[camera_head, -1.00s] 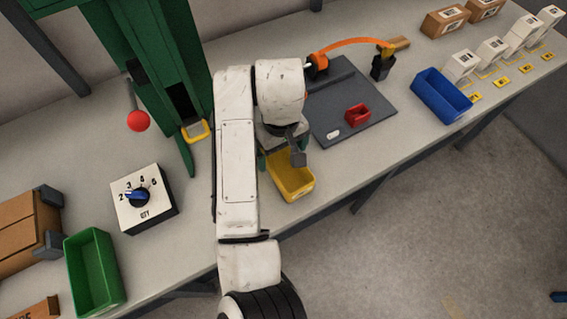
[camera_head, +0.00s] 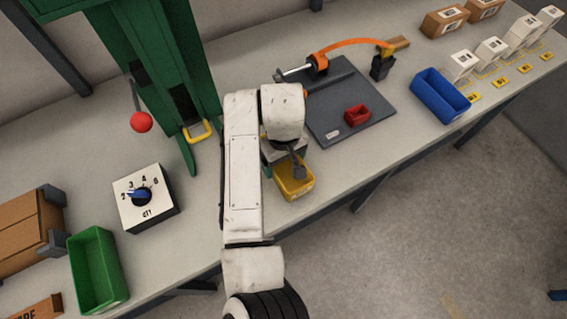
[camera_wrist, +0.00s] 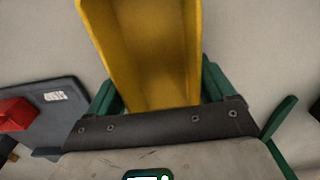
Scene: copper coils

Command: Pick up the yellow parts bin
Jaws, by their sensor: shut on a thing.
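The yellow parts bin (camera_head: 296,190) is near the front edge of the workbench, right of my forearm in the head view. My gripper (camera_head: 285,163) is over its back part and hides some of it. In the wrist view the bin (camera_wrist: 142,50) fills the middle and runs out at the top. My gripper's green fingers (camera_wrist: 160,95) are on both sides of its near end, shut on it. I cannot tell whether the bin touches the bench.
A dial box (camera_head: 147,197), a green bin (camera_head: 97,272) and a green press (camera_head: 160,65) stand left. Bare bench lies between mat and front edge.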

